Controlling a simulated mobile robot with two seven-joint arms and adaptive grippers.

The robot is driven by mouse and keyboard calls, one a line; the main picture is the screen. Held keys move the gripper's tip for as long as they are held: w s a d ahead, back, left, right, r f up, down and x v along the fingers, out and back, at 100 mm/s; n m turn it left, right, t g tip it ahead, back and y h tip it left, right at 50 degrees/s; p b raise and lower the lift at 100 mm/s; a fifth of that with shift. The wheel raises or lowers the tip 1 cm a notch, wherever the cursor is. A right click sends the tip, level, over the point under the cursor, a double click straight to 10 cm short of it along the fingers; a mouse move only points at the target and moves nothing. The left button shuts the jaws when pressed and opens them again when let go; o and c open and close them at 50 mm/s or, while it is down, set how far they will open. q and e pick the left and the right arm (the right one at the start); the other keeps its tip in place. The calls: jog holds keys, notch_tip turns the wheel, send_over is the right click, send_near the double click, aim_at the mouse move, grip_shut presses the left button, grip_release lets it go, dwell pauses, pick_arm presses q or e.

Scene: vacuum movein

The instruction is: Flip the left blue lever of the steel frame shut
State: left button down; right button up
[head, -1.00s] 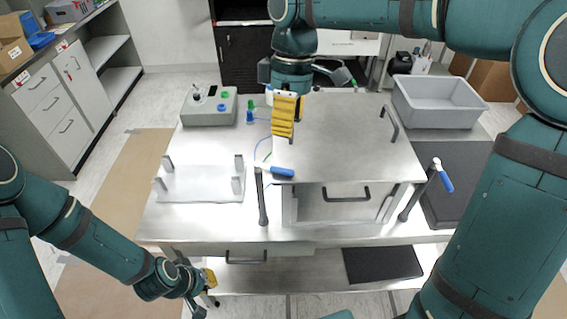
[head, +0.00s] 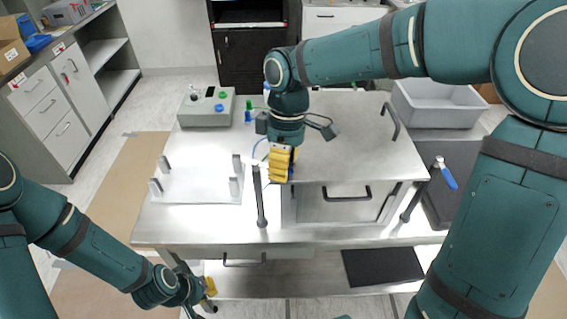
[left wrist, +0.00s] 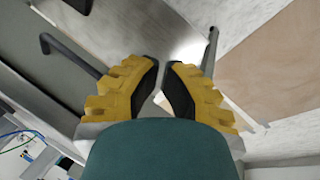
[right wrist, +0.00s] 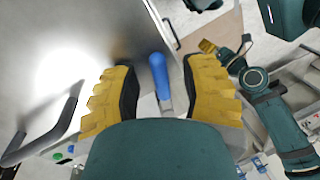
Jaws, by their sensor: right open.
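The steel frame (head: 350,150) is a box with a flat metal top on the bench. The left blue lever (right wrist: 158,75) shows in the right wrist view between the yellow fingers of my right gripper (right wrist: 160,85). In the head view my right gripper (head: 280,177) hangs over the frame's front left corner and hides most of this lever. The gripper is open, with a finger on each side of the lever; contact cannot be told. My left gripper (head: 209,289) is low at the bench's front left, its fingertips nearly together with nothing between them.
The right blue lever (head: 446,174) stands at the frame's right front. A dark post (head: 261,200) is at its left front. A white plate with pegs (head: 200,187) and a grey button box (head: 207,108) are on the left. A grey bin (head: 437,105) stands at right.

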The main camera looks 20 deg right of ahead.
grip_shut()
jog(key=shift+w+d+r+n+p, duration=0.1)
jog(key=shift+w+d+n+p, duration=0.1)
jog(key=shift+n+p, duration=0.35)
jog(key=shift+w+d+n+p, duration=0.1)
jog(key=shift+w+n+p, duration=0.1)
jog(key=shift+n+p, duration=0.35)
jog(key=shift+w+n+g+h+p, duration=0.3)
jog(key=shift+w+n+p, duration=0.05)
jog(key=shift+n+p, duration=0.3)
jog(key=shift+d+f, duration=0.1)
jog(key=shift+f, duration=0.1)
